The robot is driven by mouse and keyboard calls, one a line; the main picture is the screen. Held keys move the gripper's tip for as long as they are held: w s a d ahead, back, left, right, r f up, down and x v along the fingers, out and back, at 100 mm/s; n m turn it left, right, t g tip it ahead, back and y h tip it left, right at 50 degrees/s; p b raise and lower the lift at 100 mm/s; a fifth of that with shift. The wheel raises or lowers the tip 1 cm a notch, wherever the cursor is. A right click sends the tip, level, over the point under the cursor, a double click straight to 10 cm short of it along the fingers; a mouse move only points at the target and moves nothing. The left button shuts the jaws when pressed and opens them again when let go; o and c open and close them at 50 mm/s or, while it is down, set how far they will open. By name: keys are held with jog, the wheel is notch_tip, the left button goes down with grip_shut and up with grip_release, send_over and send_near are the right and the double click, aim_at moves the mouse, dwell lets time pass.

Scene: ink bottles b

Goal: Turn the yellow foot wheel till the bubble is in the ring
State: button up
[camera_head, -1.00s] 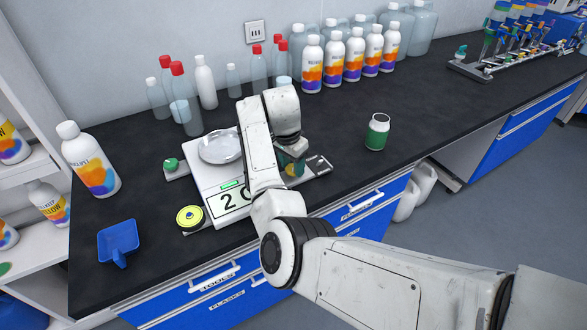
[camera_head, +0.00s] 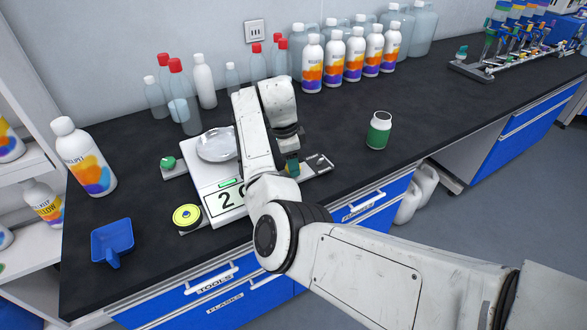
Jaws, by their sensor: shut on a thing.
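A white balance (camera_head: 228,212) with a round silver pan (camera_head: 216,144) stands on the black bench. Its display is partly hidden by my arm. The bubble level (camera_head: 187,216), a yellow-green disc in a dark ring, is at its front left corner; the bubble's exact place is too small to tell. A green foot wheel (camera_head: 168,162) is at the back left. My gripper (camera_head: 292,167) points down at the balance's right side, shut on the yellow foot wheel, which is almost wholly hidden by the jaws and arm.
Red-capped clear bottles (camera_head: 183,98) and white bottles (camera_head: 313,65) stand behind. A green-labelled jar (camera_head: 379,131) stands to the right with clear bench around it. A blue scoop (camera_head: 112,241) and a large white bottle (camera_head: 84,158) are on the left.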

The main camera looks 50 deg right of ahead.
dwell(0.3)
jog(key=shift+w+f+m+b, duration=0.15)
jog(key=shift+m+b, duration=0.5)
jog(key=shift+m, duration=0.55)
jog(key=shift+m+y+b, duration=0.3)
jog(key=shift+m, duration=0.8)
jog(key=shift+g, duration=0.3)
jog(key=shift+m, duration=0.3)
jog(key=o, duration=1.1)
jog(key=shift+r, duration=0.3)
notch_tip(320, 180, up, 6)
jog(key=p, duration=0.5)
jog(key=shift+d, duration=0.1)
jog(key=shift+f, duration=0.1)
